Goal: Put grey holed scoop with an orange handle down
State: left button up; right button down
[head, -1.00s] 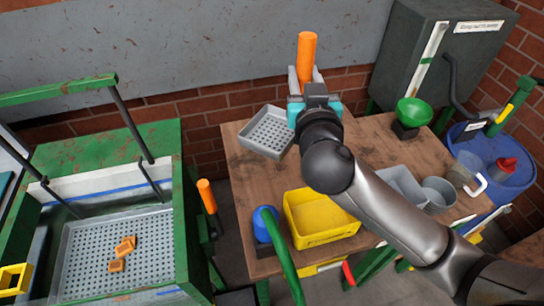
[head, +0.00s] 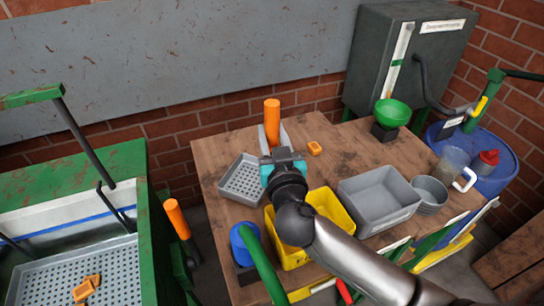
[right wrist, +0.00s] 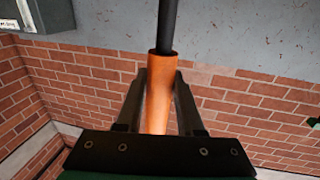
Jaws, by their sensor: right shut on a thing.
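My right gripper (head: 270,150) is shut on the upright orange handle (head: 272,113) of the scoop, over the left back of the wooden table. In the right wrist view the orange handle (right wrist: 160,85) sits between both fingers, and a dark rod runs out of it. The scoop's grey holed pan (head: 243,180) is just left of and below the gripper, at the table's left edge. Its link to the handle is hidden behind my gripper. I cannot tell whether the pan touches the table. My left gripper is not in view.
On the wooden table (head: 215,150) are an orange block (head: 315,148), a yellow bin (head: 338,211), a grey bin (head: 380,195), a grey pot (head: 430,194) and a green funnel (head: 392,112). A green machine with a perforated tray (head: 50,275) stands at the left.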

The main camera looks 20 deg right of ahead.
notch_tip(320, 180, down, 4)
jog(key=b, duration=0.2)
jog(key=shift+f+b, duration=0.2)
jog(key=shift+b, duration=0.1)
jog(key=shift+r, duration=0.1)
jog(key=c, duration=0.5)
grip_release()
jog(key=shift+f, duration=0.2)
jog(key=shift+r, duration=0.15)
jog(key=s, duration=0.4)
jog(key=s+a+p, duration=0.1)
jog(key=s, duration=0.3)
jog(key=s+a, duration=0.1)
jog(key=s, duration=0.3)
jog(key=shift+p, duration=0.4)
